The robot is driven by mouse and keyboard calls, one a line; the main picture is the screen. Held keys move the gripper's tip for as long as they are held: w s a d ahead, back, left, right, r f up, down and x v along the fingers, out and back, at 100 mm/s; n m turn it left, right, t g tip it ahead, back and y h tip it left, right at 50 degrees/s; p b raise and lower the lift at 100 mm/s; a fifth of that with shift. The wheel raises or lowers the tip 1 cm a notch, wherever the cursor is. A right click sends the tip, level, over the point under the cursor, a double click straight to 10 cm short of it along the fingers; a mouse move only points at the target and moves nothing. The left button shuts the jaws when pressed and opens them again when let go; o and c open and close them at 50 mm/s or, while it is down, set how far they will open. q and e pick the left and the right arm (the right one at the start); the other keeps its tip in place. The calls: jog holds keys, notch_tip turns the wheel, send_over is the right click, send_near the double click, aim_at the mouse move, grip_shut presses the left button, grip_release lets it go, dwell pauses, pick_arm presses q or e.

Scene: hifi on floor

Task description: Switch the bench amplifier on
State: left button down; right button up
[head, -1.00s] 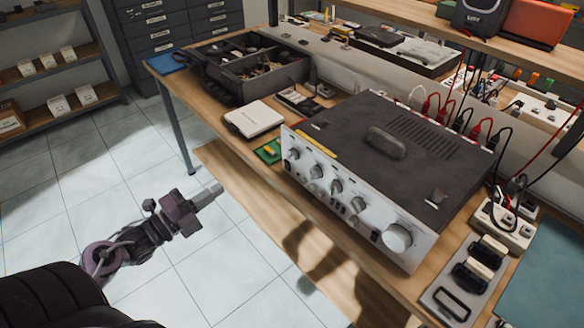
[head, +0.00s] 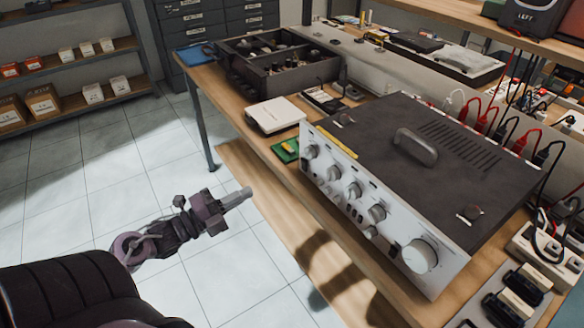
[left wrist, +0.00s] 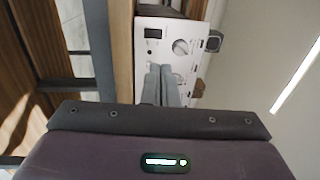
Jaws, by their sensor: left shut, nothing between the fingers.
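The bench amplifier (head: 455,190) is a wide box with a dark top and a silver front with several knobs, standing on the wooden bench. A large round knob (head: 420,255) is at the right end of its front. My left gripper (head: 246,193) is shut and empty, in front of the bench, left of and apart from the amplifier's front in the head view. In the left wrist view its closed fingers (left wrist: 165,85) point at the silver front, covering part of it. A dark rectangular switch (left wrist: 152,33) shows beside a knob (left wrist: 181,46). I cannot tell its state.
A white box (head: 275,115) and a green board (head: 287,150) lie left of the amplifier. A dark divided tray (head: 275,70) is farther back. Red and black cables (head: 500,130) run behind the amplifier. The tiled floor (head: 80,200) before the bench is clear.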

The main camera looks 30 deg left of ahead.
aim_at(302, 162)
pick_arm(q)
jog(key=p+x, duration=0.2)
jog(key=x, duration=1.1)
jog(key=shift+s, duration=0.1)
jog(key=shift+w+d, duration=0.25)
jog(key=shift+w, duration=0.25)
jog(key=shift+w+d+r+g+p, duration=0.15)
jog(key=shift+r+g+p, duration=0.15)
jog(key=shift+p, duration=0.35)
jog(key=shift+f, duration=0.15)
